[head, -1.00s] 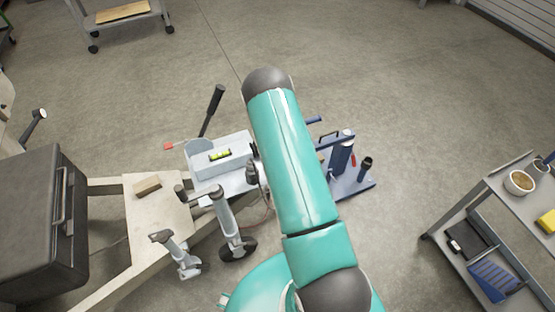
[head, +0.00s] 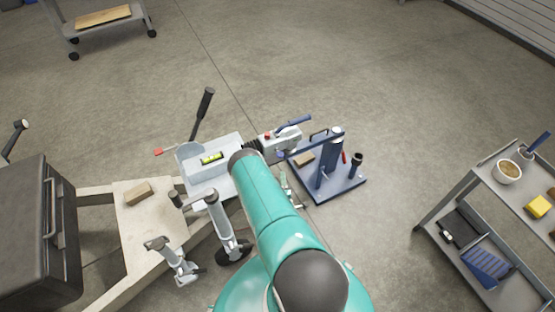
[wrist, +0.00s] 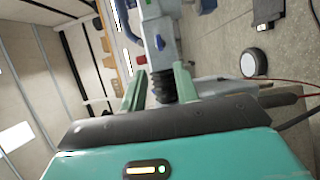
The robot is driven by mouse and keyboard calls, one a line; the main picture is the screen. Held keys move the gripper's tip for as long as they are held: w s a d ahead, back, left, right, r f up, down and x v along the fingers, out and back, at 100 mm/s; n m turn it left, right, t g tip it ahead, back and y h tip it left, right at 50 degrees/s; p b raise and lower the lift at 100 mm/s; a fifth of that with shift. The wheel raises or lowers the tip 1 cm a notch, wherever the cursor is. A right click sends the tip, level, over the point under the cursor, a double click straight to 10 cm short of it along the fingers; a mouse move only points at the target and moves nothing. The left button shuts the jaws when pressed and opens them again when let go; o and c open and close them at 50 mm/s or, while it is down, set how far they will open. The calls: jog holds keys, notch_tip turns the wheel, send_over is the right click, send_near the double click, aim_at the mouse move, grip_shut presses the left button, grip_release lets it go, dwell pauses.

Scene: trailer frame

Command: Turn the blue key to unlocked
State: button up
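A small blue piece, which looks like the blue key (wrist: 159,42), sits on the pale grey coupling head (wrist: 158,22) in the wrist view. A small blue piece also shows at the near side of the coupling (head: 281,154) in the head view, too small to read its turn. My gripper (wrist: 159,70) is open, with its two green fingers apart and nothing held. Past the fingers is the black bellows (wrist: 163,87) behind the coupling head. The key appears beyond the fingertips, not touched. In the head view my arm partly hides the area.
A longer blue handle (head: 294,124) rises from the coupling. A blue stand (head: 345,185) is close to its right. A jack post (head: 224,222) and a grey box with a spirit level (head: 211,158) are left of my arm. A cart (head: 425,225) stands far right.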

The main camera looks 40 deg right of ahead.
aim_at(279, 153)
jog(key=x, duration=1.1)
jog(key=shift+d, duration=0.25)
jog(key=shift+w, duration=0.15)
jog(key=shift+c, duration=0.4)
grip_shut()
